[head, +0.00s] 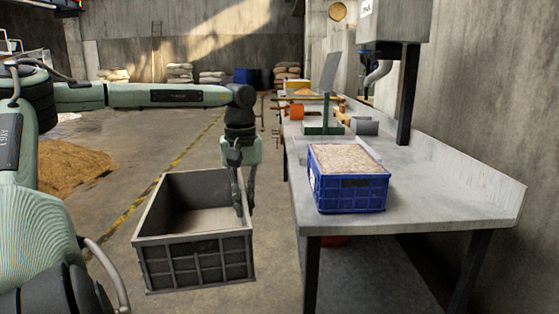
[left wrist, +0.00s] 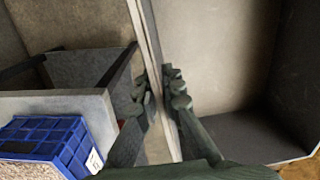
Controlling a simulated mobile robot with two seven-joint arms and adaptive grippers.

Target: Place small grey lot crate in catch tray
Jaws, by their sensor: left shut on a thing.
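The open grey crate (head: 195,249) hangs left of the bench in the head view and looks empty. My left gripper (head: 242,208) is shut on its right wall, with the fingers pointing down over the rim. In the left wrist view the fingers (left wrist: 163,88) pinch the crate's thin wall, and the crate's pale inside (left wrist: 215,60) is on the right. The crate appears level and clear of the floor, but its height is hard to judge. I cannot make out the catch tray for certain. My right gripper is out of view.
A blue crate (head: 350,195) filled with grain stands on the near end of the grey bench (head: 445,205). A green stand (head: 323,128) and small tools are farther back. A grey box on a dark post (head: 405,95) rises above the bench. The floor left of the bench is open.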

